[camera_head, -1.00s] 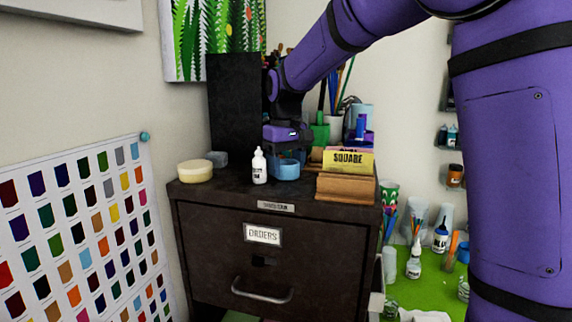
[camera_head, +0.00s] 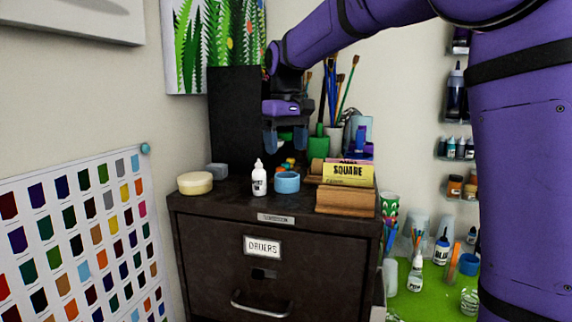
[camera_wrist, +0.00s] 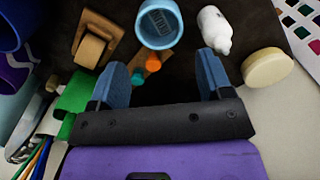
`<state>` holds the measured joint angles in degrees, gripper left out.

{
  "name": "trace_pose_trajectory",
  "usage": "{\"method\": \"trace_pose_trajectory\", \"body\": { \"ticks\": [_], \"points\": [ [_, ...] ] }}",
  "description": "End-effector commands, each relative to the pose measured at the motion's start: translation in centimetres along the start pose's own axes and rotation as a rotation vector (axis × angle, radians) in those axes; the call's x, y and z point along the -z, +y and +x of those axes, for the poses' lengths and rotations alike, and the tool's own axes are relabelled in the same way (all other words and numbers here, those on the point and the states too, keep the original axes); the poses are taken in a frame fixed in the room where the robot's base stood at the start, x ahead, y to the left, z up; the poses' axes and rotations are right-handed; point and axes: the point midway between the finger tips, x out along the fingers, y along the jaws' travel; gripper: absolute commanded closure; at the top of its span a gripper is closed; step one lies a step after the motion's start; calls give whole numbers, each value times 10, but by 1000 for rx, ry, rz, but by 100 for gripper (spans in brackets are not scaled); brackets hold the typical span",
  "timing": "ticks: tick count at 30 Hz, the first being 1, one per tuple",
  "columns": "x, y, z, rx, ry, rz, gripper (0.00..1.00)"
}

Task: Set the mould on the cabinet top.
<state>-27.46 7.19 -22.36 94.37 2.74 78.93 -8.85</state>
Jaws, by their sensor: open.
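The mould (camera_head: 287,182), a small blue round cup, stands upright on the dark cabinet top (camera_head: 235,196). It lies between a white bottle (camera_head: 259,180) and the wooden card holder (camera_head: 345,200). In the wrist view the mould (camera_wrist: 172,42) shows its open mouth, with a dark grid-like mark inside. My gripper (camera_head: 285,142) is open and empty above and behind the mould, clear of it. In the wrist view its two blue fingers (camera_wrist: 161,72) stand wide apart, with the mould beyond their tips.
A cream round block (camera_head: 195,183) and a grey block (camera_head: 216,170) are at the left of the top. Small orange and green pieces (camera_head: 287,164) lie behind the mould. Brushes (camera_head: 336,95) stand at the back right. Another blue cup (camera_head: 469,264) is on the green mat (camera_head: 425,298).

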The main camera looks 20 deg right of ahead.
Motion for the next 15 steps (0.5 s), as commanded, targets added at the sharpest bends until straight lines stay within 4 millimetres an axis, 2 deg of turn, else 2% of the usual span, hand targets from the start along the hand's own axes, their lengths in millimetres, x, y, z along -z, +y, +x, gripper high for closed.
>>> {"method": "trace_pose_trajectory", "body": {
  "ticks": [1,6,15],
  "points": [
    [0,0,-10,0,3,0,27],
    [0,0,-31,-1,2,1,27],
    [-2,1,-40,1,2,2,27]
  ]
}}
